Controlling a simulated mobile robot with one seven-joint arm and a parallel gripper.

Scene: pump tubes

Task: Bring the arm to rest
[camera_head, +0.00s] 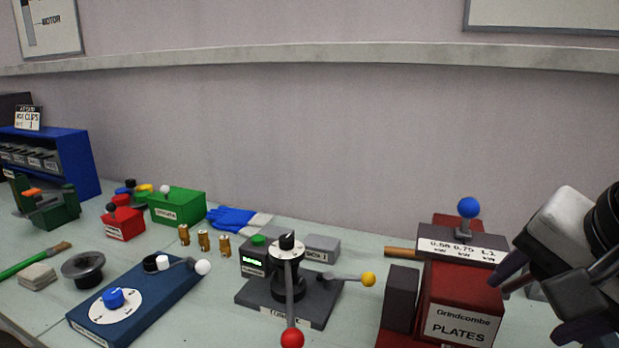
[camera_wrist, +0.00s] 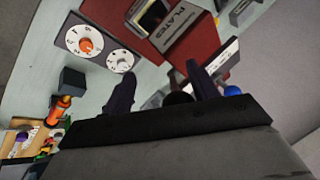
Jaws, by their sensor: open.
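My gripper (camera_head: 508,280) is at the right edge of the head view, beside the red Grindcombe PLATES machine (camera_head: 462,305). In the wrist view its two dark fingers (camera_wrist: 163,85) stand wide apart with nothing between them. The red machine (camera_wrist: 190,22) lies beyond the fingers there. A blue ball knob (camera_head: 468,208) stands on top of the machine, and it also shows beside the right finger in the wrist view (camera_wrist: 232,91). I cannot tell the exact gap between the gripper and the machine.
A grey-based device (camera_head: 285,310) with red and yellow ball levers stands mid-bench. A blue box with a dial (camera_head: 135,303), brass pieces (camera_head: 203,240), a green box (camera_head: 177,207) and a blue rack (camera_head: 70,155) are to the left. A panel with dials (camera_wrist: 100,45) shows in the wrist view.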

